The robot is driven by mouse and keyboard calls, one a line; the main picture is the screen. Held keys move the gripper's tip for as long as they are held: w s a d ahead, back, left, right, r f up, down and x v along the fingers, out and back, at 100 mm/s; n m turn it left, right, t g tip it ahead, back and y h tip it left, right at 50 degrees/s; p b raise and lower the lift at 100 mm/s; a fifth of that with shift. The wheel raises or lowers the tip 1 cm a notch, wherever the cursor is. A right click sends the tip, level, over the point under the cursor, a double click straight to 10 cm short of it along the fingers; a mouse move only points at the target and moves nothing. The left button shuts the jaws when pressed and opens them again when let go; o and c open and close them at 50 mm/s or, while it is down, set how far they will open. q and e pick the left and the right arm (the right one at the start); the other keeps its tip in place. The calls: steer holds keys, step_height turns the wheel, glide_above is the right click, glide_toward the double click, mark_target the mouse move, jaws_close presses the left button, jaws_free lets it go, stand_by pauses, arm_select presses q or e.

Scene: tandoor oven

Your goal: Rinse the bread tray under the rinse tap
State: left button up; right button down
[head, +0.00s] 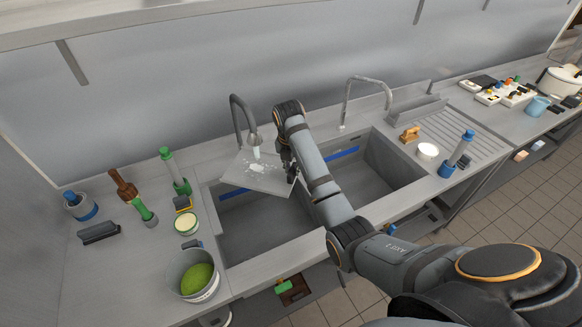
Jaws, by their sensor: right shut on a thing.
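The bread tray (259,180) is a flat grey plate with white patches on its face. It is tilted and held over the left sink basin. My right gripper (291,172) is shut on its right edge; the fingers are small and partly hidden by my arm. The rinse tap (239,110) is a dark curved spout at the back of the left basin. A pale stream (256,151) shows under its outlet, ending at the tray. My left gripper is not in view.
The left basin (255,232) and right basin (365,175) are open below. A second tap (345,100) stands behind the right one. Brushes (175,172), a green-filled bucket (193,276) and a small bowl (186,223) crowd the left counter. A drainboard (455,130) lies right.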

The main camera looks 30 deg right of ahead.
steer(key=shift+d+r, duration=0.1)
steer(key=shift+s+d, duration=0.15)
steer(key=shift+d, duration=0.45)
stand_by(1.5)
